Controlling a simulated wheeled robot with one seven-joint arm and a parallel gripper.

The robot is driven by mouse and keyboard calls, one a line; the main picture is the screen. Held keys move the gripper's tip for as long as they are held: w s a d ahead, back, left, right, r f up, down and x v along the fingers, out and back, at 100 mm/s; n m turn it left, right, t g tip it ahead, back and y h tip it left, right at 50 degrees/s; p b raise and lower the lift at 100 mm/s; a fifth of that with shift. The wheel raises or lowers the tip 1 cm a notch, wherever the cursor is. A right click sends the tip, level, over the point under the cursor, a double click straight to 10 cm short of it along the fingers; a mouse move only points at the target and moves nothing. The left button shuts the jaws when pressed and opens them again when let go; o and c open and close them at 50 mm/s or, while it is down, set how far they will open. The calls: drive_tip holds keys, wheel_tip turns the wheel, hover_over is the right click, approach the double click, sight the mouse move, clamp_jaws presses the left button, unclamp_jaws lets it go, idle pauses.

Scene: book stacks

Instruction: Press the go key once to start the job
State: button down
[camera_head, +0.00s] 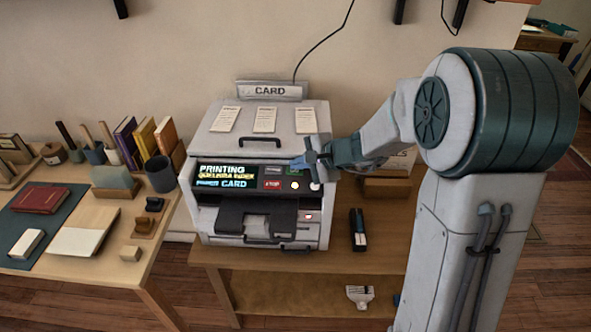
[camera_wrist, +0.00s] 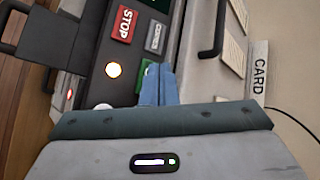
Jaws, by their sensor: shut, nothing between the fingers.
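The card printer (camera_head: 225,145) stands on a wooden bench. Its screen (camera_head: 225,175) reads PRINTING, with CARD lower down. A green key (camera_wrist: 146,76), which looks like the go key, shows in the wrist view, partly hidden by my fingers. My gripper (camera_wrist: 160,68) is shut and empty, its blue fingertips at the panel beside the green key. I cannot tell whether they touch it. In the head view my gripper (camera_head: 298,163) is at the right end of the panel and hides the green key. The red STOP key (camera_head: 272,184) is to the left.
The grey CANCEL key (camera_wrist: 156,37) and a lit round lamp (camera_wrist: 113,70) are close to my fingers. A white round knob (camera_wrist: 103,107) is nearby. A dark handle (camera_head: 260,141) juts from the lid. A desk (camera_head: 95,190) with books stands at the left.

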wheel_tip(320, 180, up, 6)
drive_tip(key=s+p, duration=0.2)
drive_tip(key=shift+f+p, duration=0.15)
drive_tip(key=shift+p, duration=0.2)
idle(0.7)
